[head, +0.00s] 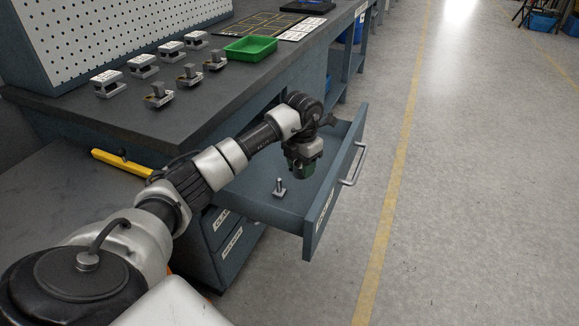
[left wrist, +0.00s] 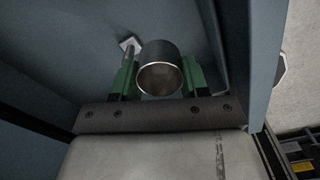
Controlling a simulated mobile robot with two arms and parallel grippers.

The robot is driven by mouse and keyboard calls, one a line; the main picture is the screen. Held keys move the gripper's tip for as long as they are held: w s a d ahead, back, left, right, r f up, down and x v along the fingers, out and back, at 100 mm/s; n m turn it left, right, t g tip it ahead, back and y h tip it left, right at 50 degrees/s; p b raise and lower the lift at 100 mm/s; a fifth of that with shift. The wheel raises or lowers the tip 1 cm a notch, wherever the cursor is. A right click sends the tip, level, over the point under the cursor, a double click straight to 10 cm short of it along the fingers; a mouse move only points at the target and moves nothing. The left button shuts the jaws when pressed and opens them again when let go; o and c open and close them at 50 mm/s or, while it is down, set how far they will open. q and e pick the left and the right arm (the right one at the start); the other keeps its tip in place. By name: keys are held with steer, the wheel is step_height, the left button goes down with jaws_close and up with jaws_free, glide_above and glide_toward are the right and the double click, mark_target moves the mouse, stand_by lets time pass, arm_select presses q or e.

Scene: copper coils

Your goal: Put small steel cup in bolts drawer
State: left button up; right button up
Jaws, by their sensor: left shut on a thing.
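The small steel cup (left wrist: 160,72) shows in the left wrist view, between the green fingers of my left gripper (left wrist: 159,80). The gripper is shut on it, and the cup's round rim faces the camera. In the head view my left gripper (head: 301,168) points down inside the open drawer (head: 257,203); the cup is hidden or too small to tell there. A bolt (head: 279,187) stands on the drawer floor left of the gripper, and it also shows in the left wrist view (left wrist: 130,46) beside the cup. I cannot read the open drawer's label. My right gripper is not in view.
The drawer front (head: 335,187) with its handle (head: 354,164) sticks out over the floor. The workbench (head: 150,125) above holds several metal clamps (head: 160,95) and a green tray (head: 250,48). Closed labelled drawers (head: 232,243) lie below. The aisle on the right is clear.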

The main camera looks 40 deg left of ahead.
mark_target(300, 177)
arm_select(q)
steer(key=f, duration=0.4)
steer(key=shift+s+b, duration=0.3)
steer(key=shift+b, duration=0.1)
step_height(300, 177, down, 5)
steer(key=shift+w+f+b, duration=0.1)
steer(key=shift+f+b, duration=0.05)
steer(key=shift+b, duration=0.45)
steer(key=shift+f, duration=0.1)
steer(key=o, duration=0.9)
